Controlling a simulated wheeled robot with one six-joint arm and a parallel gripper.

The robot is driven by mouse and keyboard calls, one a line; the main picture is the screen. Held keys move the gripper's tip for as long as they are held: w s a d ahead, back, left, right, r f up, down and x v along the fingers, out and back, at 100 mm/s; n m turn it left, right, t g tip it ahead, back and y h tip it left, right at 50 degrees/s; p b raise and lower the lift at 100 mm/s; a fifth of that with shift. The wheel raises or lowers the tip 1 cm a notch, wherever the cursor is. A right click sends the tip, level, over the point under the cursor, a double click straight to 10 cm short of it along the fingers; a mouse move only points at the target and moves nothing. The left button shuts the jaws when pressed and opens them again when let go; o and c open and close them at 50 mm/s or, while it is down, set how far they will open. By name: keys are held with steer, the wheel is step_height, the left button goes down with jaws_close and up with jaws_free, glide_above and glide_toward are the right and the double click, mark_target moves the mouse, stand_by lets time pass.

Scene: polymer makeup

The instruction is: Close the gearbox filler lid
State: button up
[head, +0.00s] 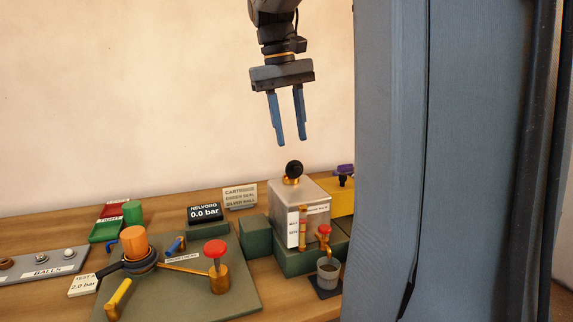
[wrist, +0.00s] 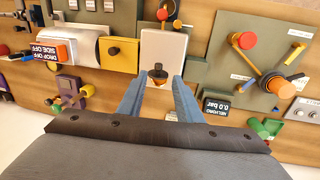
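A pale grey box (head: 290,205) with white labels stands on a green block at the right of the bench; I take it for the gearbox. A black round knob on a brass neck (head: 293,170) sits on its top. The box (wrist: 165,48) and knob (wrist: 158,73) also show in the wrist view, the knob lying between my fingers in the picture. I cannot tell which part is the lid or whether it is open. My gripper (head: 291,141) is open and empty, with blue fingers pointing down, above the knob and apart from it.
A brass valve with a red knob (head: 325,230) and a grey cup (head: 328,268) stand in front of the box. A pressure display (head: 205,213) and a sign (head: 240,195) stand to its left. A red-topped brass post (head: 217,255) and orange cylinder (head: 134,242) stand further left.

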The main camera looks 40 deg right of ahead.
mark_target(298, 167)
steer(key=f, duration=0.2)
steer(key=d+f, duration=0.1)
steer(key=f, duration=0.4)
steer(key=shift+s+d+f+p, duration=0.15)
steer(key=shift+s+d+p, duration=0.05)
steer(key=shift+s+p, duration=0.1)
jaws_close()
